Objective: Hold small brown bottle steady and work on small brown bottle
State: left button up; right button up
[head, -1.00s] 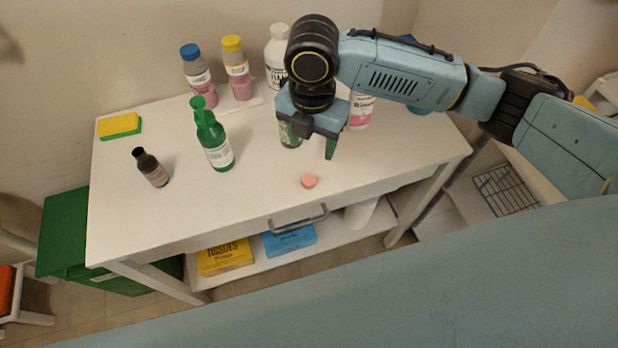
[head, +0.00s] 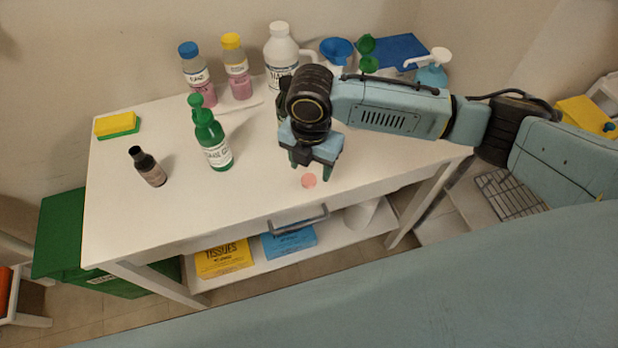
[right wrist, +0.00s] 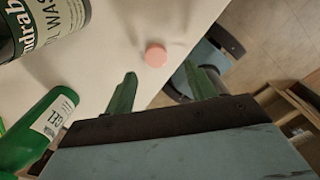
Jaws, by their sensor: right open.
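The small brown bottle (head: 148,167) with a black cap stands upright on the left part of the white table (head: 250,215). No gripper is near it. My right gripper (head: 310,174) is open and empty, low over the table's front middle. A round pink cap-like piece (head: 309,181) lies on the table just below its fingers. In the right wrist view the pink piece (right wrist: 156,55) shows beyond and between the two green fingertips, apart from them. My left gripper is not in view.
Pink-filled bottles (head: 238,70), a white jug (head: 280,52) and a blue funnel (head: 337,47) stand at the back. A yellow-green sponge (head: 116,124) lies at left. The front left tabletop is clear.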

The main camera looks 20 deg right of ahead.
aim_at(309, 178)
jog(key=f, duration=0.4)
jog(key=shift+w+f+b, duration=0.25)
jog(key=shift+f+b, duration=0.15)
jog(key=c, duration=1)
